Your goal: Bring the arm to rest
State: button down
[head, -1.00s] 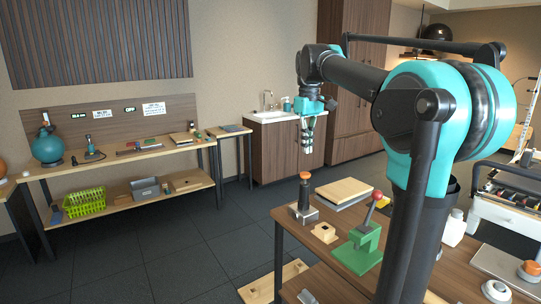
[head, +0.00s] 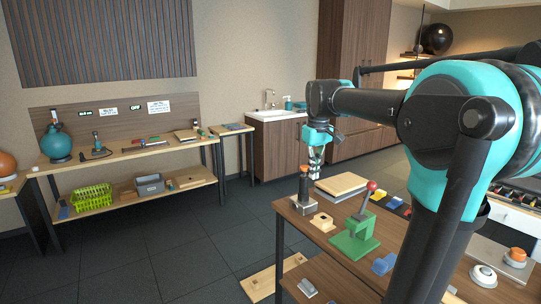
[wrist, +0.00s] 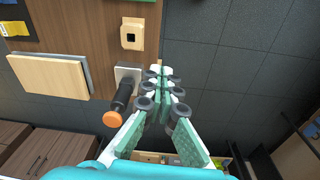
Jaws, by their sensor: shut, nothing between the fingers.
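My gripper (head: 316,166) hangs from my arm at the upper right of the head view, pointing down beside the far left corner of the near wooden table (head: 287,214). In the wrist view my gripper (wrist: 160,75) has its fingers together with nothing between them. It is over the dark floor just off the table edge, near a black tool with an orange end (wrist: 118,105) on a grey base. That tool also stands upright in the head view (head: 304,186). My gripper touches nothing that I can see.
On the near table are a green press with a red knob (head: 354,240), a wooden block with a hole (head: 322,222) and stacked boards (head: 341,185). A long wooden bench (head: 100,158) and a sink cabinet (head: 283,146) stand at the back. The floor at left is clear.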

jog(key=s+d+f+m+t, duration=0.1)
jog(key=s+d+f+m, duration=0.1)
jog(key=s+f, duration=0.8)
jog(key=s+d+f+m+t, duration=0.2)
jog(key=s+f, duration=0.8)
jog(key=f, duration=0.7)
jog(key=shift+s+d+f+m, duration=0.35)
jog(key=shift+d+m, duration=0.2)
jog(key=shift+m, duration=0.05)
